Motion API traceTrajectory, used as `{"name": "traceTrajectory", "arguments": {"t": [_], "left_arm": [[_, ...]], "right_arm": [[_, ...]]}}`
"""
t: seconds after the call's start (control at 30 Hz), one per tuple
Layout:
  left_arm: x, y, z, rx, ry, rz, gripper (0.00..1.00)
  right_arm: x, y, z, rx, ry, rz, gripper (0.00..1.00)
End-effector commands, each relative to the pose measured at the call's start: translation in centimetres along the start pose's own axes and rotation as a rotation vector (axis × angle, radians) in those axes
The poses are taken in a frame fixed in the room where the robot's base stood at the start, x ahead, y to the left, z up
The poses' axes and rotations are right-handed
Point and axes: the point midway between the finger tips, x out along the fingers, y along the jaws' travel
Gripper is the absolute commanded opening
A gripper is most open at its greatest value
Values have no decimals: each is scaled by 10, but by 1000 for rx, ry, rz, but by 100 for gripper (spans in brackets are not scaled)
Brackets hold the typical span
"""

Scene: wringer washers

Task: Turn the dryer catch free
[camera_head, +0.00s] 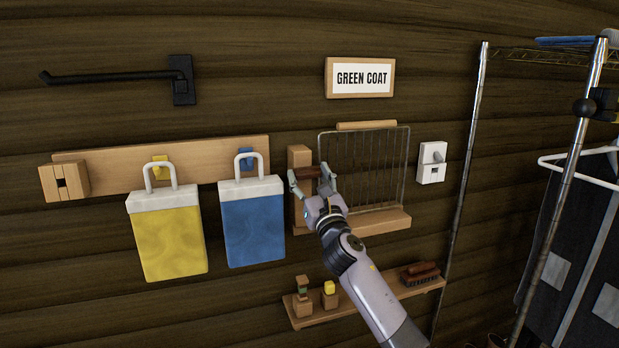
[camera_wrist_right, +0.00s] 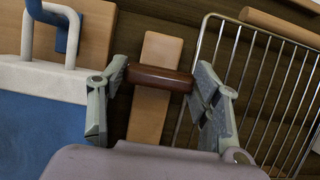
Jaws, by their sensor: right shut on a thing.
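The dryer is a wire rack (camera_head: 375,165) with a wooden top bar (camera_head: 366,125), standing upright against the plank wall. The catch is a dark reddish-brown bar (camera_wrist_right: 160,78), lying about level across a light wooden upright (camera_wrist_right: 153,112) at the left of the rack. My right gripper (camera_head: 310,174) is shut on the catch, with one finger at each end of it. In the head view, the fingers partly cover the catch. The wrist view also shows the wire rack (camera_wrist_right: 262,75) just right of the fingers. My left gripper is not in view.
A blue bag (camera_head: 253,225) and a yellow bag (camera_head: 166,243) hang left of the gripper. A white switch plate (camera_head: 432,163) is right of the rack. A small shelf (camera_head: 365,302) with a brush (camera_head: 420,273) is below. A metal clothes rail (camera_head: 563,190) stands at right.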

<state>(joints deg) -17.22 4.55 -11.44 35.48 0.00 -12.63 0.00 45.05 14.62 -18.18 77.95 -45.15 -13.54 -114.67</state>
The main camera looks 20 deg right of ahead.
Motion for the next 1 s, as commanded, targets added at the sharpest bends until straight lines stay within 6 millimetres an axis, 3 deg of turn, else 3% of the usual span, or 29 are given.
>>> {"name": "traceTrajectory", "arguments": {"t": [0.33, 0.67, 1.0], "left_arm": [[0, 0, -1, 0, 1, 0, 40], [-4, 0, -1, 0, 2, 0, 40], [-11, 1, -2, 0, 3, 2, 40]], "right_arm": [[1, 0, 4, 1, -7, 0, 8], [2, -2, 6, -49, -8, 19, 8], [2, -14, 8, -274, -10, 109, 8]]}}
